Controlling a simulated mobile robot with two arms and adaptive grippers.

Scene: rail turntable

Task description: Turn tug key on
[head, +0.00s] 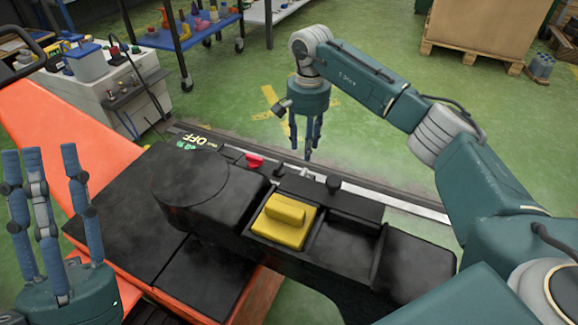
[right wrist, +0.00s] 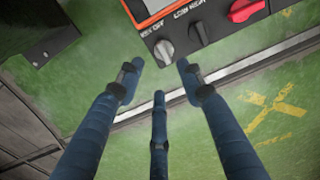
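The tug's console carries a grey key knob (right wrist: 164,50) with a label beside it reading "KEY OFF" in the right wrist view. In the head view the knob (head: 304,173) is small, near the console's far edge. My right gripper (head: 306,148) points down just above and beyond it. In the right wrist view its three fingers (right wrist: 158,74) are spread, with nothing between them; the knob lies ahead of the fingertips, apparently not gripped. My left gripper (head: 40,155) is at the lower left, fingers up, open and empty. A sign (head: 195,142) reads "OFF".
A black knob (right wrist: 198,33) labelled "LOW HIGH" and a red knob (right wrist: 246,10) sit in a row beside the key. A yellow block (head: 286,219) is set in the black console (head: 345,230). A rail (head: 395,200) runs behind. Green floor lies open beyond.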

